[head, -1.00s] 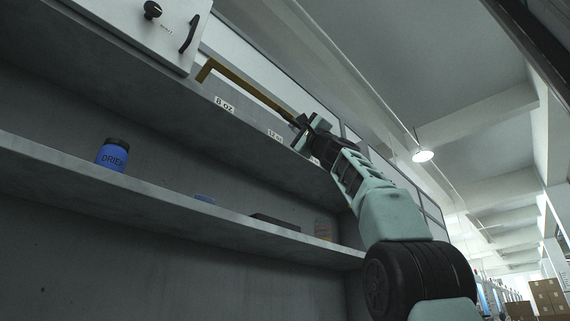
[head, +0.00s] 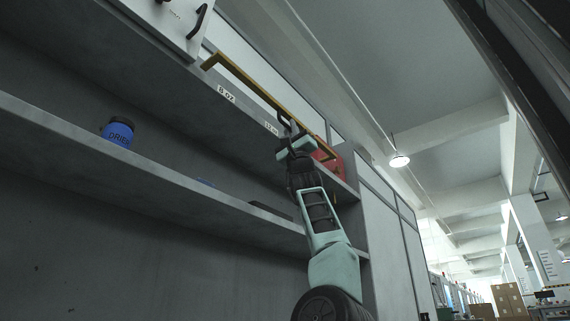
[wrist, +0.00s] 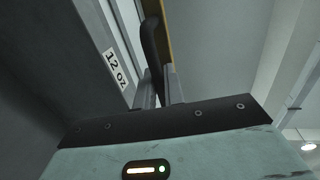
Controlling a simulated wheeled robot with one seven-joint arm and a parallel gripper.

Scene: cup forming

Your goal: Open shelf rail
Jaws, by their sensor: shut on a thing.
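The shelf rail (head: 250,85) is a yellow-brown bar with a bent left end, along the front of the upper shelf. A dark curved handle (wrist: 151,40) is on it, beside the yellow bar in the wrist view. My gripper (head: 286,128) is at the rail, right of the "8 oz" label (head: 226,93) and near the "12 oz" label (wrist: 115,68). In the wrist view my gripper's fingers (wrist: 160,88) are closed around the lower end of the handle. My arm hides part of the shelf edge below.
A white panel box (head: 165,22) with dark handles sits at upper left. A blue jar (head: 118,133) stands on the lower shelf (head: 60,122). A red object (head: 326,160) is behind the rail's right end. Grey cabinets (head: 380,220) stand to the right; the ceiling space is open.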

